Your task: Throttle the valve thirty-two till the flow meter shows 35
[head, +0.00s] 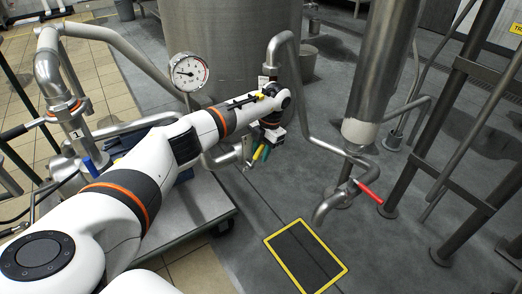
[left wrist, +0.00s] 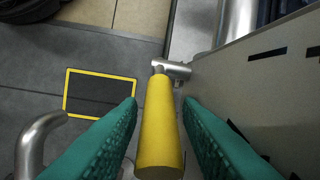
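A yellow valve handle (left wrist: 158,125) extends from a silver valve body (left wrist: 172,69) in the left wrist view. My left gripper (left wrist: 160,103) has its two green fingers on either side of this handle, with a narrow gap on each side, so it is open around it. In the head view the yellow handle (head: 265,153) and my left gripper (head: 260,150) are small, beyond my forearm. A round white gauge (head: 187,72) stands upright left of my arm; its dark needle points left, its figures too small to read. No number thirty-two is legible. My right gripper is out of view.
A red-handled valve (head: 368,193) is on the right pipe, and a blue-handled one (head: 90,167) on the left pipe. A large steel tank (head: 225,35) stands behind. A yellow-edged dark floor panel (head: 305,258) lies on clear floor. A grey cart (head: 190,215) is under my arm.

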